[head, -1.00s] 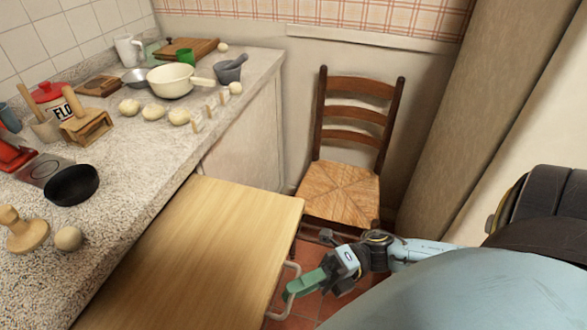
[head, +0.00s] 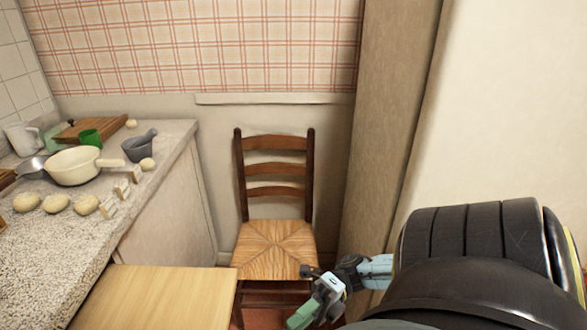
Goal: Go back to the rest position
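My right gripper (head: 303,316) is low in the head view, at the end of the pale blue arm coming in from the right. Its green fingertips point down and left, in front of the wooden chair's seat. I see no object in it, but the fingers show side-on, so I cannot tell whether they are open or shut. My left gripper is not in view.
A wooden chair (head: 275,243) stands by the wall, behind my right gripper. A flat wooden panel (head: 155,297) juts out beside the counter (head: 62,252) at lower left. The counter holds a cream pan (head: 72,168), a mortar (head: 138,150) and several dough balls.

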